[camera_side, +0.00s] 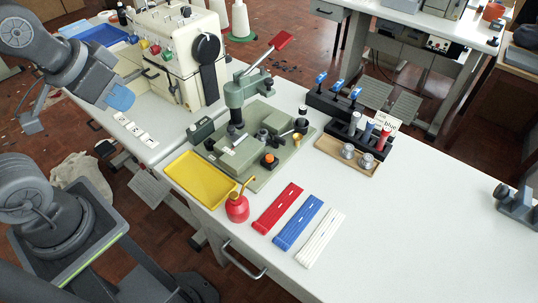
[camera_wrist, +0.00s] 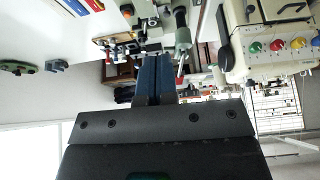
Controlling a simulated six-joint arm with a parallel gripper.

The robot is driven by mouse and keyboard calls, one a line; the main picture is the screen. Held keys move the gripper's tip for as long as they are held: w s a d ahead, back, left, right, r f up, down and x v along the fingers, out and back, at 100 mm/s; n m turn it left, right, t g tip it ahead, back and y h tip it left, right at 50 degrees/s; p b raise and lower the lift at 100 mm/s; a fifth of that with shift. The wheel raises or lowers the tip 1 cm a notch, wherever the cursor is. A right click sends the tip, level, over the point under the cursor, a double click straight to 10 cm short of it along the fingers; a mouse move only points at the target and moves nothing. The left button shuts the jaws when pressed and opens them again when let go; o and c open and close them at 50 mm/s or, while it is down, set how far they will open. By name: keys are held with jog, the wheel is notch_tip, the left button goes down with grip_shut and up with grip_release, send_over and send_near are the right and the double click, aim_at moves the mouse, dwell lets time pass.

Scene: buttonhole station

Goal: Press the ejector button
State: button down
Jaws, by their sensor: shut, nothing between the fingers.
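An orange button (camera_side: 269,160) on a dark block stands on the green fixture plate (camera_side: 262,180) beside the press. It appears to be the ejector button; no label on it is readable. The green press (camera_side: 236,95) with its red-handled lever stands at the back of this plate. My gripper (camera_side: 121,98) is at the upper left in the side view, in the air and well away from the button. In the wrist view, its two dark blue fingers (camera_wrist: 152,62) are together, shut and empty. I cannot make out the button in the wrist view.
A cream machine (camera_side: 180,50) with coloured knobs stands near my gripper. A yellow tray (camera_side: 200,180), a red oil can (camera_side: 237,207) and red, blue and white strips lie in front of the fixture. A wooden tray (camera_side: 346,162) with spools stands right.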

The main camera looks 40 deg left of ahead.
dwell(0.3)
jog(key=w+a+m+t+y, duration=0.2)
jog(key=w+a+m+t, duration=0.1)
jog(key=w+m, duration=0.6)
jog(key=m+g+h, duration=0.3)
jog(key=m+h, duration=0.6)
jog(key=m, duration=1.9)
send_over(268, 155)
notch_tip(268, 155, down, 15)
jog(key=shift+t, duration=0.3)
jog(key=shift+f, duration=4.3)
jog(key=shift+f, duration=0.1)
